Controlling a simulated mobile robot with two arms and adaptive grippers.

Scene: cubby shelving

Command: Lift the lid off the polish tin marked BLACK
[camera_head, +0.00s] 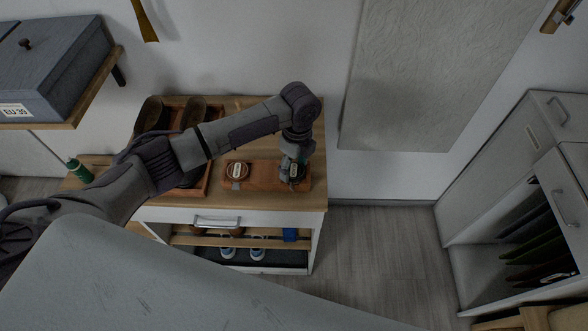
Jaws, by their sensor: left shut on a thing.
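Two round polish tins sit on a reddish-brown tray (264,180) on the wooden top of a low cabinet. The left tin (237,170) is brown with a pale label. The right tin (297,172) is dark with a pale label, and my left gripper partly covers it. The lettering is too small to read. My left gripper (292,172) points down over the right tin, shut on its lid. I cannot tell whether the lid is apart from the tin. My right gripper is not in view.
A wooden tray with brown shoe brushes (196,112) stands behind my left arm. A green bottle (79,171) is at the left. Shoes (257,249) sit on the cabinet's lower shelf. A grey box (55,62) rests on a wall shelf. Floor to the right is clear.

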